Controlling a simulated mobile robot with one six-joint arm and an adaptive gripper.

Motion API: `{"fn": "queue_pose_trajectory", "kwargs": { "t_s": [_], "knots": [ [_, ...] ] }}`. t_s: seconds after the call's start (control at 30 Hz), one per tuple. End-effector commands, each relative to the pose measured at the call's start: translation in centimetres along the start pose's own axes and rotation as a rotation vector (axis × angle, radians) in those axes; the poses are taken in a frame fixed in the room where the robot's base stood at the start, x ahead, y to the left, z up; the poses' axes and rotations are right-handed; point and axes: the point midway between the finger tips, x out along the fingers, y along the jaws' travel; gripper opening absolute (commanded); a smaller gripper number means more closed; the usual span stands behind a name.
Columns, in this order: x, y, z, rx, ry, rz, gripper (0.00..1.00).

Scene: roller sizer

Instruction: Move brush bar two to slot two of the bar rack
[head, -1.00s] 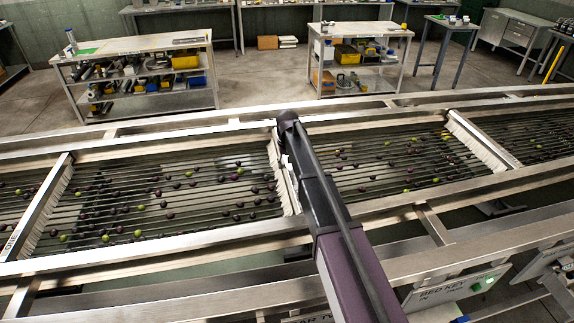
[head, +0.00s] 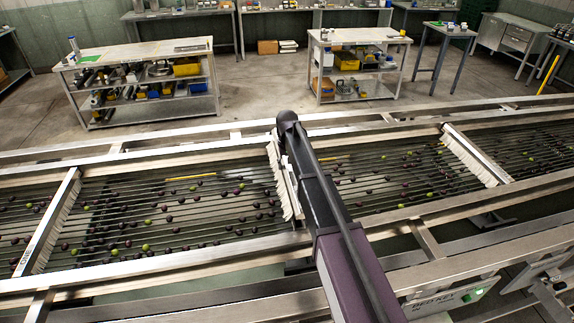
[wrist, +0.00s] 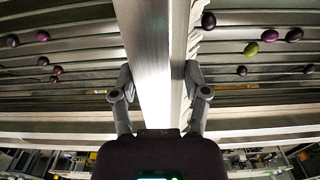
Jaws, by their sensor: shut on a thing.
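Brush bar two (head: 282,185), a long pale metal bar with white bristles, lies across the roller bed at the middle of the head view. In the wrist view the bar (wrist: 145,40) runs lengthwise between my fingers, its bristles along the right side. My gripper (wrist: 159,72) is shut on it. In the head view my own arm hides the fingers and part of the bar. The bar appears slightly above the side rails; any gap is hard to judge. I cannot pick out the bar rack or its slot two in these frames.
A labelled brush bar (head: 45,225) spans the bed at left, another (head: 475,157) at right. Dark and green olives (head: 148,222) lie on the rollers. A front rail (head: 150,262) borders the bed. Beyond stand two shelved benches (head: 130,55) (head: 355,40) with open floor between.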

Motion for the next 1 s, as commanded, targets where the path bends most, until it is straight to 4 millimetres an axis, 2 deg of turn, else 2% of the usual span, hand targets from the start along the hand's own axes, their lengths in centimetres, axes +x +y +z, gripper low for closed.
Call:
{"fn": "queue_pose_trajectory", "kwargs": {
  "t_s": [0.03,0.3,1.0],
  "knots": [
    [-0.9,0.0,0.0,0.000,0.000,0.000,0.00],
    [-2.1,0.0,0.0,0.000,0.000,0.000,0.00],
    [-2.2,0.0,0.0,0.000,0.000,0.000,0.00]
  ]
}}
